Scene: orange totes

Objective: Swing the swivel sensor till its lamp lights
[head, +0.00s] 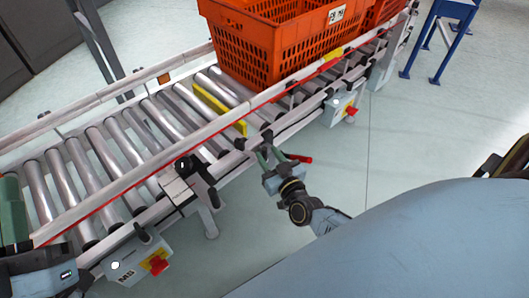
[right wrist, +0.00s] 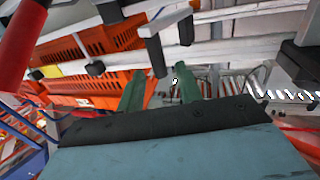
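A black sensor head (head: 185,163) with a small white spot sits on a bracket at the conveyor's near rail, left of centre in the head view. I take it for the swivel sensor; I cannot tell whether its lamp is lit. My right gripper (head: 270,156) is right of it, below the near rail and apart from it. Its green fingers stand apart with nothing clearly between them, also in the right wrist view (right wrist: 161,90). A green and dark shape at the head view's left edge may be my left gripper (head: 12,212); its fingertips cannot be made out.
A red-tipped lever (head: 299,158) is close beside my right gripper. Orange totes (head: 265,50) stand on the roller conveyor, behind a yellow bar (head: 215,107). Control boxes with red buttons hang below the rail, one at lower left (head: 135,259), one at right (head: 343,108).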

